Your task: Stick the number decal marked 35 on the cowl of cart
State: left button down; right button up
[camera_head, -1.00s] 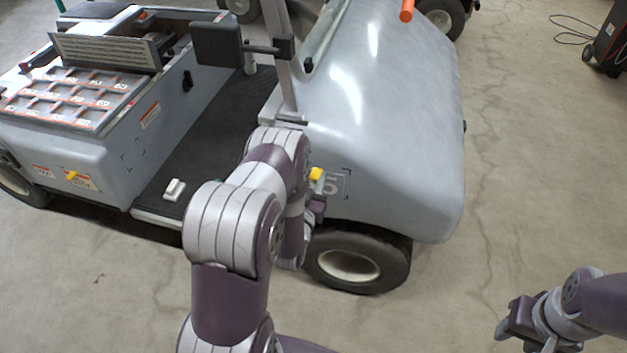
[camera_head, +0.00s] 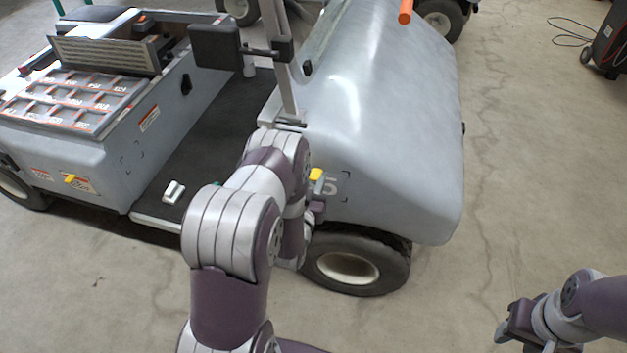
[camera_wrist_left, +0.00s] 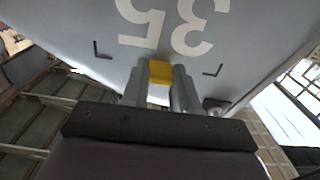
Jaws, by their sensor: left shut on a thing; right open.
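The cart's grey cowl (camera_head: 385,130) fills the middle of the head view. White digits of the number decal marked 35 (camera_head: 331,187) show low on the cowl's side, above the front wheel. In the left wrist view the decal (camera_wrist_left: 195,38) reads upside down, between dark corner marks. I cannot tell whether it is fully flat on the cowl. My left gripper (camera_wrist_left: 160,84) is shut on a yellow tab (camera_wrist_left: 160,71) at the decal's edge; the tab also shows in the head view (camera_head: 316,174). My right gripper (camera_head: 507,324) is open and empty, low at right.
The front wheel (camera_head: 355,264) is just below the decal. A mirror-like dark panel (camera_head: 215,46) stands on the cart's post. Another yellow tab (camera_head: 70,179) is on the rear body at left.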

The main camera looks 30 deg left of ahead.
pick_arm(q)
jog(key=shift+w, duration=0.25)
dwell(1.2)
jog(key=shift+c, duration=1.5)
grip_release()
jog(key=shift+v, duration=0.95)
jog(key=p+v, duration=0.1)
jog(key=v, duration=0.4)
jog(key=shift+a, duration=0.1)
